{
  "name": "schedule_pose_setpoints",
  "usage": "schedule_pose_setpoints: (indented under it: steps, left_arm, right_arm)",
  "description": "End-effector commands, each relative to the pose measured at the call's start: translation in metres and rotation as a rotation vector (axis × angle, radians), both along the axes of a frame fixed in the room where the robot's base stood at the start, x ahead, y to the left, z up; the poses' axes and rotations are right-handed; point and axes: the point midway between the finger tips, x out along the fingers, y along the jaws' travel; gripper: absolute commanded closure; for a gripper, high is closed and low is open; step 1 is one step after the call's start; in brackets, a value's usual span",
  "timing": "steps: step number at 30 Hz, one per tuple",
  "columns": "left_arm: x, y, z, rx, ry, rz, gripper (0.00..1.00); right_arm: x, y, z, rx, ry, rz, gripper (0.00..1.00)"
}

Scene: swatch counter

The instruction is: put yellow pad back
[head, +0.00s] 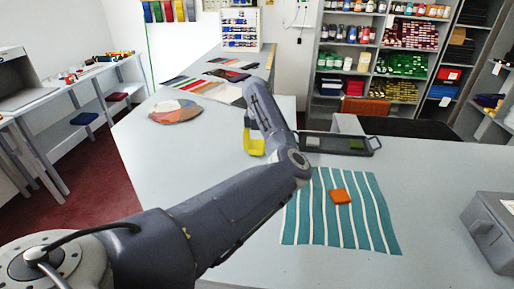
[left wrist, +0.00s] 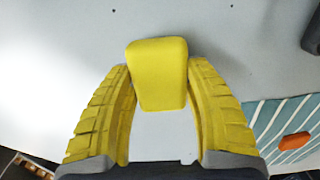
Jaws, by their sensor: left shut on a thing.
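The yellow pad (left wrist: 157,72) is held between the two ribbed yellow fingers of my left gripper (head: 253,146), which is shut on it. In the left wrist view the pad sticks out past the fingertips, with pale grey counter behind it. In the head view the gripper is over the counter, left of the dark tray (head: 371,152); pad and fingers are too alike in colour there to separate clearly. The tray holds a grey pad (head: 313,141) and a green pad (head: 356,145). My right gripper is out of view.
An orange pad (head: 341,196) lies on a teal striped cloth (head: 300,225), also seen in the left wrist view (left wrist: 294,141). A grey box (head: 490,230) stands at the right. A multicoloured fan of swatches (head: 175,111) lies further left. The counter between is clear.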

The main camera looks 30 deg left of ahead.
Motion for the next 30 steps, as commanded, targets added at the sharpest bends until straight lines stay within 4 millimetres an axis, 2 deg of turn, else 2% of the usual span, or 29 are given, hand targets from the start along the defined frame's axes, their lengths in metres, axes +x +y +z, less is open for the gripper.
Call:
schedule_pose_setpoints:
  steps: [16,17,21,30]
  left_arm:
    - [0.0,-0.0001,-0.0088,0.0,0.0,0.0,0.76]
    - [0.0001,-0.0002,-0.0083,0.0,0.0,0.0,0.44]
    - [0.0,-0.0001,-0.0082,0.0,0.0,0.0,0.28]
    - [0.0001,0.0,-0.0063,0.0,-0.001,0.0,0.27]
  right_arm:
    - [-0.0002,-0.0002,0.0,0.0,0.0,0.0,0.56]
    - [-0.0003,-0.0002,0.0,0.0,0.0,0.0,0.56]
    - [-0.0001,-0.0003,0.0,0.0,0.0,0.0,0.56]
    - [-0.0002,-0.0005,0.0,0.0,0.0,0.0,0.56]
